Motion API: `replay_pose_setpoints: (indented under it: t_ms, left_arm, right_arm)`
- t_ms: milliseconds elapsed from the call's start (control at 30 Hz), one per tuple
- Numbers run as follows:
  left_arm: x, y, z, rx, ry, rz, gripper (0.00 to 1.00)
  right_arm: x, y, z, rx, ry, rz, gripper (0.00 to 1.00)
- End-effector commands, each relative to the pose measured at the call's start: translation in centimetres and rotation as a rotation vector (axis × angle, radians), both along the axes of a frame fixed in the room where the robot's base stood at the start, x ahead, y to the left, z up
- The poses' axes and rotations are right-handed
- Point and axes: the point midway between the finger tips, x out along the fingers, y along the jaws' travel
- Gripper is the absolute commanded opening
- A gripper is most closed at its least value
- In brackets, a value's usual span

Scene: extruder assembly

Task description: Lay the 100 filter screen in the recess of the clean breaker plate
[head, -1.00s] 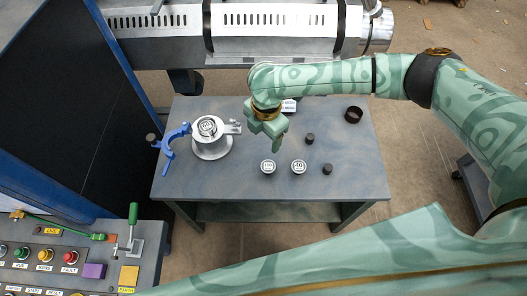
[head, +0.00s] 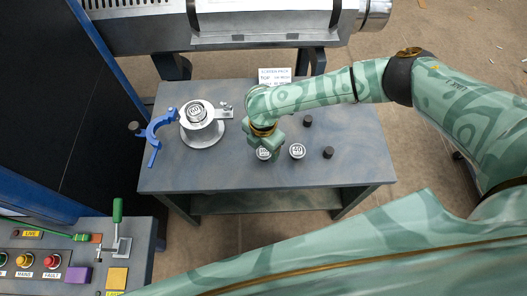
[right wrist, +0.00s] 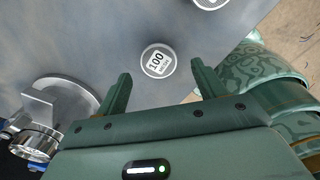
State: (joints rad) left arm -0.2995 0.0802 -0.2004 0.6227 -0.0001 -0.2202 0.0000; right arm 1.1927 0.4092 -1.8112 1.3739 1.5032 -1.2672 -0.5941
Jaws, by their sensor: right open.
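The 100 filter screen (right wrist: 158,61) is a small round disc with a white label, lying flat on the table. In the head view the screen (head: 263,154) is partly covered by my right gripper (head: 264,145). In the right wrist view my right gripper (right wrist: 160,82) is open and empty, its fingers pointing toward the screen, which lies between and just beyond the tips. A silver round holder (head: 203,131) stands at the table's left, with a labelled disc (head: 196,112) on top. I cannot tell the clean breaker plate or its recess apart there. My left gripper is not in view.
A second labelled screen (head: 297,151) lies just right of the 100 screen. Dark knobs (head: 328,153) stand farther right. A blue clamp (head: 157,133) is open left of the holder. A printed card (head: 275,75) stands at the back. The table's front is clear.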

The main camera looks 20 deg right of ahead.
Motion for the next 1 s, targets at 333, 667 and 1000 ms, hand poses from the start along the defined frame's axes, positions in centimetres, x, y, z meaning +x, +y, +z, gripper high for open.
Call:
replay_pose_setpoints:
  t_ms: [333, 667, 1000]
  left_arm:
    - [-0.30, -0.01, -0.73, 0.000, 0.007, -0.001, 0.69]
    - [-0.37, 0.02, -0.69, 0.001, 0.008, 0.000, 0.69]
    - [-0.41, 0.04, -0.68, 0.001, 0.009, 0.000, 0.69]
  right_arm:
    - [0.05, 0.01, -1.58, 0.000, 0.000, -0.001, 0.70]
    - [0.01, 0.00, -1.88, 0.000, 0.000, 0.000, 0.70]
    - [0.07, 0.00, -2.09, 0.000, 0.000, -0.001, 0.70]
